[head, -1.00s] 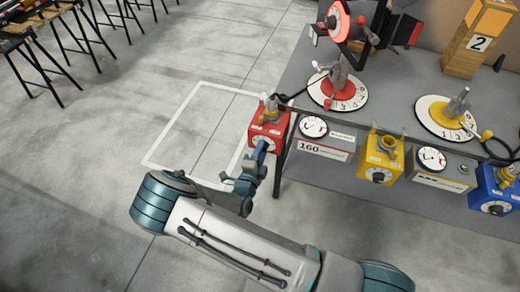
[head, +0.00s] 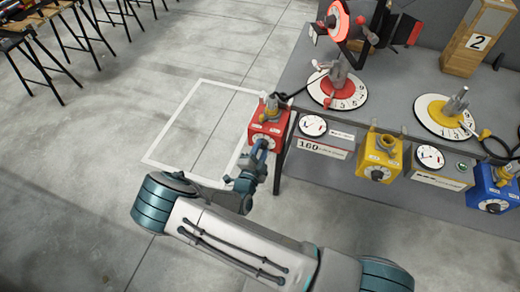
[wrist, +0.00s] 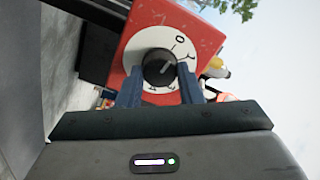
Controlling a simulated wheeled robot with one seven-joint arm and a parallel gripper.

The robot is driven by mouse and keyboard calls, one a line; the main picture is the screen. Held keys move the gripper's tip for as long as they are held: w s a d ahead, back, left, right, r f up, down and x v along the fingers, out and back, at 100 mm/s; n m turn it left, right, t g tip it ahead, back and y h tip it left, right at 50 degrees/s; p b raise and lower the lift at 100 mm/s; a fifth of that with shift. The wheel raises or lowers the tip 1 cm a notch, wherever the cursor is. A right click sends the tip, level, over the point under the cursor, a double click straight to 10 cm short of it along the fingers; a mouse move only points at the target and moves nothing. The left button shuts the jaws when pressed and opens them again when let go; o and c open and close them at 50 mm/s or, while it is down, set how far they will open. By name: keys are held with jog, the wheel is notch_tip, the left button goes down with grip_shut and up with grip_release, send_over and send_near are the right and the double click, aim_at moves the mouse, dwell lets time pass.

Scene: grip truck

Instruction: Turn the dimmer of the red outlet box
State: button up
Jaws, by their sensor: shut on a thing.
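The red outlet box (head: 268,122) is mounted at the left front end of the grey bench in the head view. In the wrist view the red box (wrist: 205,38) fills the upper middle, tilted in the picture. Its black dimmer knob (wrist: 159,68) sits on a white dial (wrist: 176,46) with dark marks, a 0 showing at its upper side. My gripper (wrist: 160,84) has its two blue fingers on either side of the knob, shut on it. In the head view my gripper (head: 261,146) reaches the box's front face and hides most of the dial.
A yellow outlet box (head: 379,157) and a blue outlet box (head: 493,188) stand along the bench front to the right. A gauge panel (head: 325,136) marked 160 is just right of the red box. A white outlined floor square (head: 185,135) lies left, empty.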

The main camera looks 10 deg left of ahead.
jog(key=o, duration=1)
jog(key=s, duration=0.4)
jog(key=s+b, duration=0.1)
jog(key=s, duration=0.4)
jog(key=s+a+b, duration=0.1)
jog(key=s, duration=0.3)
jog(key=shift+s, duration=0.4)
